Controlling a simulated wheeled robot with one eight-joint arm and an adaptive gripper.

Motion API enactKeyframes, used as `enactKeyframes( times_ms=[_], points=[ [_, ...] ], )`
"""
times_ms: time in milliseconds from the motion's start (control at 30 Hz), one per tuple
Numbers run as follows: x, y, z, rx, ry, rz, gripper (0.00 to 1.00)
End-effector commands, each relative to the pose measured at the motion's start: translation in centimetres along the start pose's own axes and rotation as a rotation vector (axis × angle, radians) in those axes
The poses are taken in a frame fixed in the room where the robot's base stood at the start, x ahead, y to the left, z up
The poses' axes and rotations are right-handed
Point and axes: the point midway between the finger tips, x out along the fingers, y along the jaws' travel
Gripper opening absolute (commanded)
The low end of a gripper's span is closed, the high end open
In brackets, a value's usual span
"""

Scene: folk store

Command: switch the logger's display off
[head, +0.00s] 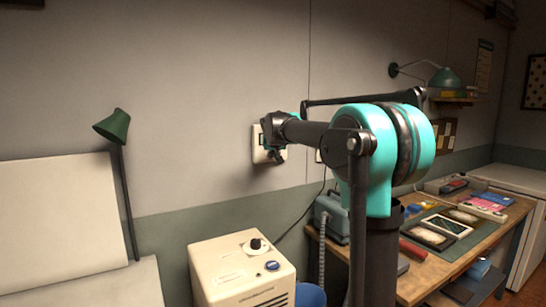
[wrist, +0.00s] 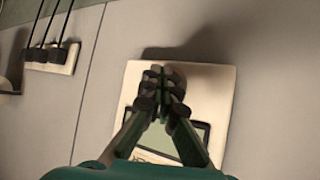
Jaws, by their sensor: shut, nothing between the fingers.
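The logger, a cream square wall unit (wrist: 215,90), fills the middle of the wrist view. Its dark-framed display (wrist: 158,143) shows pale grey-green at the lower part, partly covered by my fingers. My gripper (wrist: 160,75) is shut and empty, its fingertips over the upper middle of the logger's face. I cannot tell whether the tips touch it. Whatever lies under the tips is hidden. In the head view the logger (head: 258,153) is on the wall, mostly behind my gripper (head: 270,148).
A wall socket strip (wrist: 50,58) with several black plugs is at the wrist view's upper left. In the head view, a cream box with a knob (head: 240,270) stands below the logger. A cluttered workbench (head: 455,260) is at right, a green lamp (head: 114,127) at left.

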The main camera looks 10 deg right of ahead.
Motion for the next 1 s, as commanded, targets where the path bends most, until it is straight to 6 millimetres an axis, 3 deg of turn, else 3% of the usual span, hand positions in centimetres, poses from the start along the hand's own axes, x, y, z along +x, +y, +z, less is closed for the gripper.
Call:
enactKeyframes(
  times_ms=[433,1000],
  points=[
    [-0.5,0.4,0.4,0.000,0.000,0.000,0.00],
    [-4.0,3.0,2.9,0.001,-0.001,0.000,0.00]
  ],
)
